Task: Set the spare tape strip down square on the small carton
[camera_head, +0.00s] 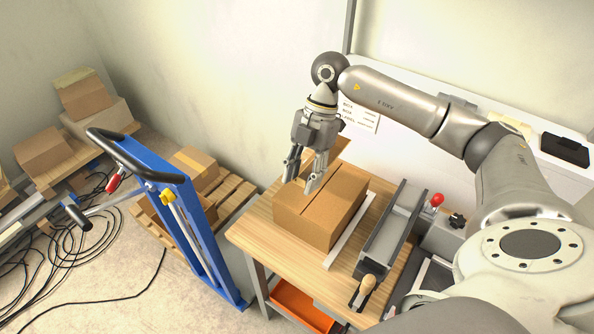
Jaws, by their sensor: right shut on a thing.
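The small brown carton (338,221) sits on the wooden worktable, with a dark seam line across its top. My right gripper (300,184) points down at the carton's top, over its left far part. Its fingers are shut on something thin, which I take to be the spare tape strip. The strip itself is too small to make out between the fingers. I cannot tell whether it touches the carton. My left gripper is not in view.
A white bar and a grey metal rail (392,232) lie right of the carton on the worktable (262,232). A blue hand truck (190,220) stands left. Cartons (42,149) sit on pallets, with black cables on the floor. An orange bin (303,309) is below the table.

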